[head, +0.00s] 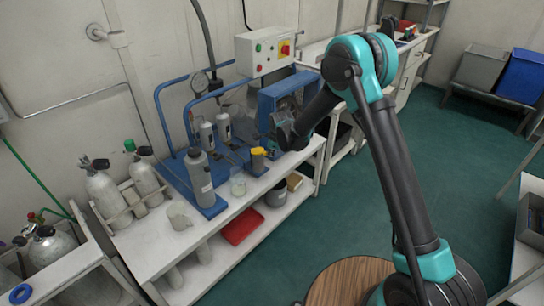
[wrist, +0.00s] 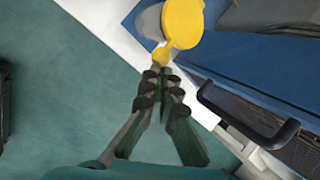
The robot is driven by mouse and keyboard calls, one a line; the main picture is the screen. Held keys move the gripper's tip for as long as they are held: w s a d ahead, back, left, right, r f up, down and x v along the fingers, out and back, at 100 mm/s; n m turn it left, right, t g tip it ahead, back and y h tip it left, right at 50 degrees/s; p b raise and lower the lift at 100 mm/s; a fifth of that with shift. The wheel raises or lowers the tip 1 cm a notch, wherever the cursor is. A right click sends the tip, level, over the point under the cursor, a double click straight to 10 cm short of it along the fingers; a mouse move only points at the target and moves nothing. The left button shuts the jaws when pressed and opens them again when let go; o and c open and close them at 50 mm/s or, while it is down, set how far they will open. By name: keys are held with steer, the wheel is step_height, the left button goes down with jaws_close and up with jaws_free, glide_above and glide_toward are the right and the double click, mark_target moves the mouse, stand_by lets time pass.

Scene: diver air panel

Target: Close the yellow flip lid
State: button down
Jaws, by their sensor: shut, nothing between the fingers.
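The yellow flip lid (head: 258,151) is at the top of a small dark grey canister (head: 257,164) near the front of the bench. In the wrist view the lid (wrist: 184,20) is a yellow rounded shape at the top, with a small round tab pointing towards my gripper. I cannot tell the lid's exact angle. My gripper (wrist: 163,72) is shut and empty, with its fingertips at or very near that tab; contact is unclear. In the head view my arm reaches in from the right, and my fingertips are hard to make out.
A grey bottle (head: 199,175) and a clear beaker (head: 238,184) stand left of the canister. A blue-framed machine (head: 268,103) and a control box (head: 265,50) are behind. A black handle (wrist: 265,130) lies right of my gripper. Open green floor (wrist: 60,80) lies left.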

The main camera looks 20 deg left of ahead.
steer(key=shift+w+a+r+g+h, duration=0.25)
steer(key=shift+a+r+h, duration=0.25)
steer(key=shift+r, duration=0.25)
steer(key=shift+w+a+r+g+h, duration=0.1)
steer(key=shift+a+r+g+h, duration=0.1)
steer(key=shift+a+r+h, duration=0.45)
steer(key=shift+w+a+r+g+h, duration=0.25)
steer(key=shift+r+h, duration=0.2)
steer(key=shift+r, duration=0.45)
